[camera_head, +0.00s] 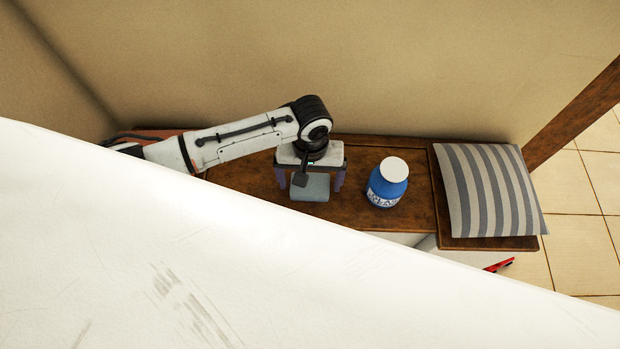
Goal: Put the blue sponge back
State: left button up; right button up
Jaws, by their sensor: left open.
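The blue sponge (310,188) is a pale grey-blue block on the brown wooden shelf top. My left gripper (310,183) points down over it from the back. Its jaws are open, with one finger at each side of the sponge. I cannot tell whether the fingers touch the sponge. Part of the sponge is hidden under the gripper. My right gripper is not in view.
A blue bottle with a white cap (387,184) stands just right of the sponge. A striped cushion (489,190) lies at the right end. A large white surface (200,260) hides the lower left. A red item (498,266) shows below the cushion. A beige wall (420,70) stands behind.

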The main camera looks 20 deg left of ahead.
aim_at(311, 184)
pick_arm(q)
notch_tip(311, 184, up, 11)
jog(key=p, duration=0.4)
jog(key=s+d+f+m+t+h, duration=0.1)
jog(key=s+f+t, duration=0.1)
jog(key=s+d+f+m+t+h, duration=0.1)
jog(key=s+d+f+t+h, duration=0.1)
jog(key=s, duration=0.1)
jog(key=s+d+f+m+t+h, duration=0.1)
jog(key=s+d+f+t+h, duration=0.1)
jog(key=shift+s+d+f+m, duration=0.1)
jog(key=shift+s+f+m, duration=0.05)
jog(key=shift+s+m, duration=0.2)
jog(key=s+a+m+t+y, duration=0.2)
jog(key=s+a, duration=0.2)
jog(key=a, duration=0.4)
jog(key=shift+s+r+t, duration=0.2)
jog(key=shift+s+t, duration=0.15)
jog(key=shift+t, duration=0.05)
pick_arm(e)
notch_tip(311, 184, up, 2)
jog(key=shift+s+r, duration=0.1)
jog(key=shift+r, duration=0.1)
